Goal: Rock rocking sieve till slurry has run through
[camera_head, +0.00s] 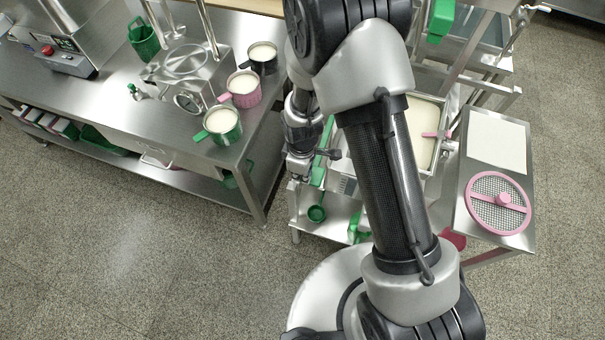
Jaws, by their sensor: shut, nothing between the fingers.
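A rectangular metal tray or sieve box (444,112) holds a cream-coloured slurry (427,137) and stands on a steel frame right of my arm. My arm hides its left part, so I cannot tell whether this is the rocking sieve. A round mesh sieve with a pink rim and knob (486,213) lies on the steel side table at the right. My gripper (300,176) points down left of the tray, beside the left table's right edge. It is shut and empty, apart from the tray's visible part.
The left steel table (262,103) holds a mill and several mugs of pale liquid, including a green one (223,125). A green ladle (317,212) hangs below my gripper. A white sheet (497,141) lies on the side table. The floor at lower left is clear.

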